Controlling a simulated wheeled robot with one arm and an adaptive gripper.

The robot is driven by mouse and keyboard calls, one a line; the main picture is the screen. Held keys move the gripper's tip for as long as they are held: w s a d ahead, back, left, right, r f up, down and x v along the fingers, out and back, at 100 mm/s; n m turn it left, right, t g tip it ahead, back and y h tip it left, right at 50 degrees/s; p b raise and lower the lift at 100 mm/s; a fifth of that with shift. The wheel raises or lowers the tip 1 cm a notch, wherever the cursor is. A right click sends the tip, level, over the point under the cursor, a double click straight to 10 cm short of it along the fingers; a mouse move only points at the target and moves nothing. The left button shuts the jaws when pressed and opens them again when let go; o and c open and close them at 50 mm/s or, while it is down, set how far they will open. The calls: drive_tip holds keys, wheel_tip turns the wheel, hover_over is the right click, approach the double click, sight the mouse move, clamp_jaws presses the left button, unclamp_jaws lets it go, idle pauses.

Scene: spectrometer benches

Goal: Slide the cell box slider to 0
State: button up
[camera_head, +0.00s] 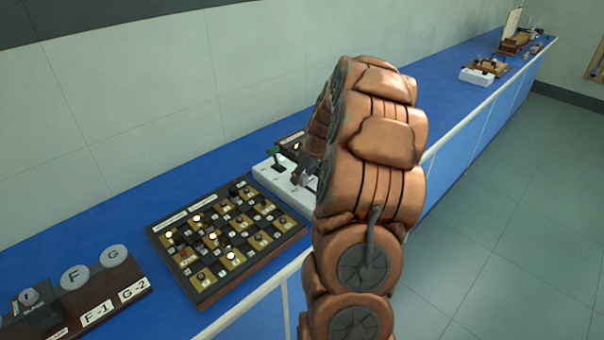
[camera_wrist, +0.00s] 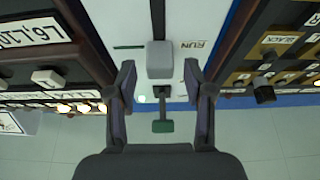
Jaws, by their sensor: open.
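A white box (camera_head: 283,186) stands on the blue bench, partly hidden behind my arm in the head view. In the wrist view its white top (camera_wrist: 205,18) carries a grey block-shaped knob (camera_wrist: 160,58) at the end of a dark slot, with a RUN label (camera_wrist: 193,50) beside it. A dark lever with a green end (camera_wrist: 162,126) lies beyond the knob. My gripper (camera_wrist: 160,78) is open, with one finger on each side of the knob's line and a gap to both. I cannot read a 0 mark, nor tell for certain that this knob is the cell box slider.
A dark board with lit lamps and several switches (camera_head: 156,237) stands left of the white box, close to it. Another dark labelled panel (camera_wrist: 55,52) flanks it in the wrist view. The bench (camera_head: 440,105) is clear farther right, up to more instruments.

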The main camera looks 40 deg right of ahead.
drive_tip(key=shift+w+f, duration=0.15)
drive_tip(key=shift+f, duration=0.35)
drive_tip(key=shift+c, duration=0.2)
clamp_jaws()
